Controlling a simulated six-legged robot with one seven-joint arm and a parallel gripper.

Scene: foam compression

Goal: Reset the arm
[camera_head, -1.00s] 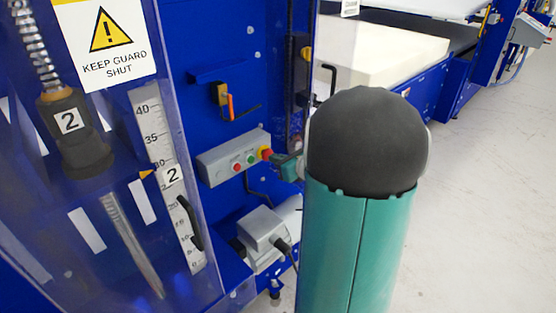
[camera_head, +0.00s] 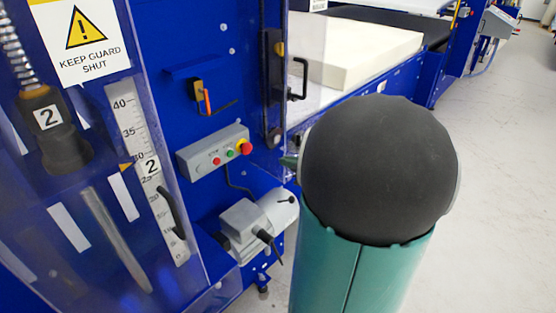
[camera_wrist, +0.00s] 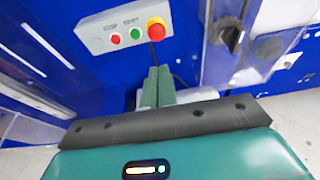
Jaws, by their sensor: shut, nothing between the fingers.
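My arm, green with a black rounded joint, fills the middle right of the head view and hides most of my gripper there. In the wrist view my gripper (camera_wrist: 157,72) shows two green fingers pressed together with nothing between them. The fingertips appear just below a grey control box (camera_wrist: 122,30) with red, green and red-on-yellow buttons, and look apart from it. The same control box (camera_head: 214,149) is on the blue machine in the head view, to the left of my arm.
The blue machine (camera_head: 180,40) has a clear guard, a scale (camera_head: 124,105) and a grey motor (camera_head: 243,222) low down. A cream foam block (camera_head: 370,45) lies on the conveyor behind my arm. Open pale floor (camera_head: 500,160) lies to the right.

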